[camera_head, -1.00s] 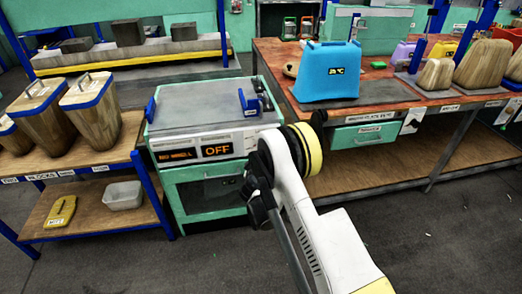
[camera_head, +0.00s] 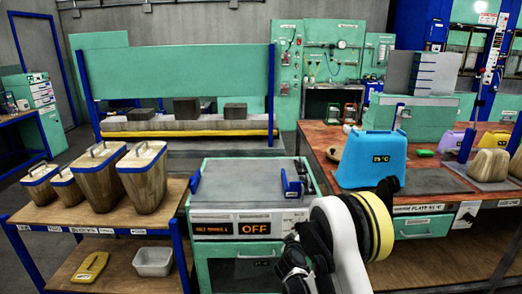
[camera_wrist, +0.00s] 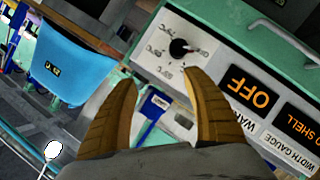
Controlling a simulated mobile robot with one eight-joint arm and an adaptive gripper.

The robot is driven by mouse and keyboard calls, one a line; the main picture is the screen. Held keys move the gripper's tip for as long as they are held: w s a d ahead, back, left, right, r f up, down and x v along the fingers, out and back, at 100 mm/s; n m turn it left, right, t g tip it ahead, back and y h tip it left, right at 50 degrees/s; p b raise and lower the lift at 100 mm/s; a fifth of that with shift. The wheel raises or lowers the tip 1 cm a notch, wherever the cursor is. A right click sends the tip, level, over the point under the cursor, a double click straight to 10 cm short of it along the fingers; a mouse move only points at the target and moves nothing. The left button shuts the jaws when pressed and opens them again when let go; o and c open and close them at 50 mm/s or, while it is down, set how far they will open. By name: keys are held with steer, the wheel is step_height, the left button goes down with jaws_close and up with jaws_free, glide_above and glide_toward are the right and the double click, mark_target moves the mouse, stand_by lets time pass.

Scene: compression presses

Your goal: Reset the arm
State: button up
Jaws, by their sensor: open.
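My gripper shows in the wrist view (camera_wrist: 160,95) with its two brown fingers spread apart and nothing between them. Beyond the fingers, in the wrist view, is the front panel of a green machine (camera_wrist: 255,50) with a black knob and a display reading OFF; the gripper looks apart from it. In the head view my white arm with a yellow and black joint stands in front of the right part of the same machine (camera_head: 240,176). The gripper's fingertips cannot be made out clearly there.
A blue container (camera_head: 370,160) stands on the red-brown workbench (camera_head: 325,133) at right. Wooden lidded containers (camera_head: 142,172) stand on a shelf (camera_head: 150,210) at left, above a yellow object (camera_head: 91,266) and a white bin (camera_head: 154,261). Dark blocks lie on a rear bench.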

steer(key=s+d+r+m+g+y, duration=0.1)
steer(key=s+d+r+m+g, duration=0.1)
steer(key=s+r, duration=0.6)
steer(key=s+d+r+m+g, duration=0.1)
steer(key=s+d+r+g, duration=0.15)
steer(key=s+r, duration=0.65)
steer(key=s+a+r+m+g+y, duration=0.1)
steer(key=s, duration=1.2)
steer(key=s+a+r+m+g+y, duration=0.1)
steer(key=s+y, duration=0.1)
steer(key=s, duration=1.1)
steer(key=shift+a+r+m, duration=0.3)
steer(key=shift+r, duration=0.1)
